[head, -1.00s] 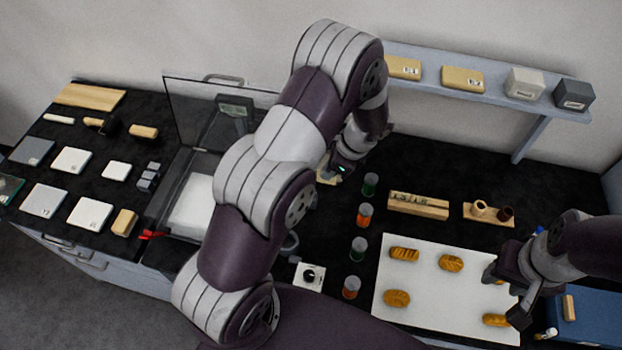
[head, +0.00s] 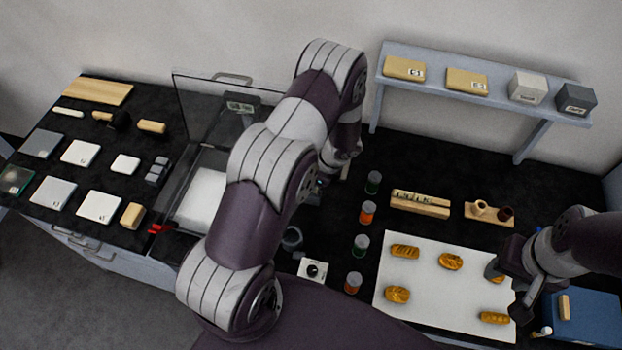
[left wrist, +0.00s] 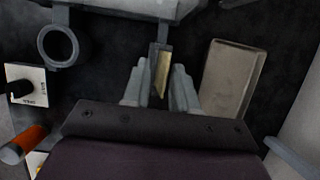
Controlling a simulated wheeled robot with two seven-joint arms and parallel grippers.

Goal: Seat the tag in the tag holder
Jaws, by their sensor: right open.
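My left gripper (left wrist: 160,85) shows in the left wrist view with a thin upright piece between its fingers. The piece has a tan-gold face and a grey side; I take it to be the tag (left wrist: 162,72). The fingers appear closed on it. In the head view my left arm hides most of that gripper and the piece. A pale rimmed rectangular plate (left wrist: 232,78) lies just right of the fingers; I cannot tell whether it is the tag holder. My right gripper (head: 507,292) is open and empty over the right edge of the white board.
A grey ring (left wrist: 58,45) and a white dial plate (left wrist: 25,85) lie left of my left gripper. Several coloured jars (head: 367,212), a slotted wooden block (head: 420,203) and a white board (head: 440,275) with pastries stand to the right. A wall shelf (head: 490,95) holds boxes.

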